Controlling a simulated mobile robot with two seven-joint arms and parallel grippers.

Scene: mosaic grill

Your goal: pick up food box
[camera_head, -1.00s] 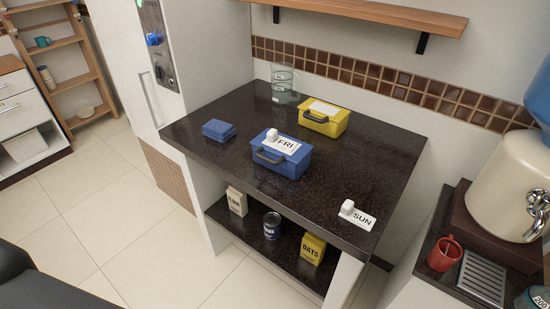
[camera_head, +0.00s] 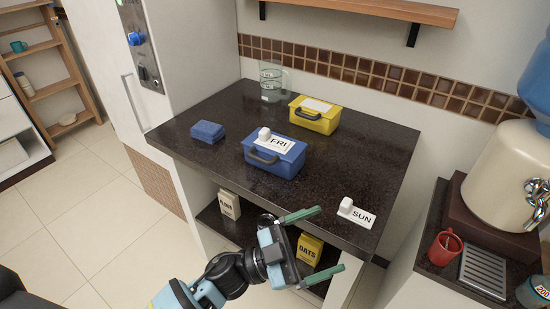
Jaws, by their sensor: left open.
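A blue food box (camera_head: 272,160) with a dark handle stands on the dark counter, with a white FRI card (camera_head: 277,143) on its lid. A yellow food box (camera_head: 313,119) with a dark handle stands behind it to the right. A small flat blue box (camera_head: 207,132) lies to the left. My left gripper (camera_head: 328,244) is open and empty, in front of the counter's front edge and below the blue food box, apart from it. It partly hides the shelf below. My right gripper is not in view.
A white SUN card (camera_head: 356,213) lies near the counter's right front corner. A clear jug (camera_head: 271,82) stands at the back. FLOUR (camera_head: 229,204) and OATS (camera_head: 309,249) packages stand on the lower shelf. A red mug (camera_head: 444,247) stands at the right.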

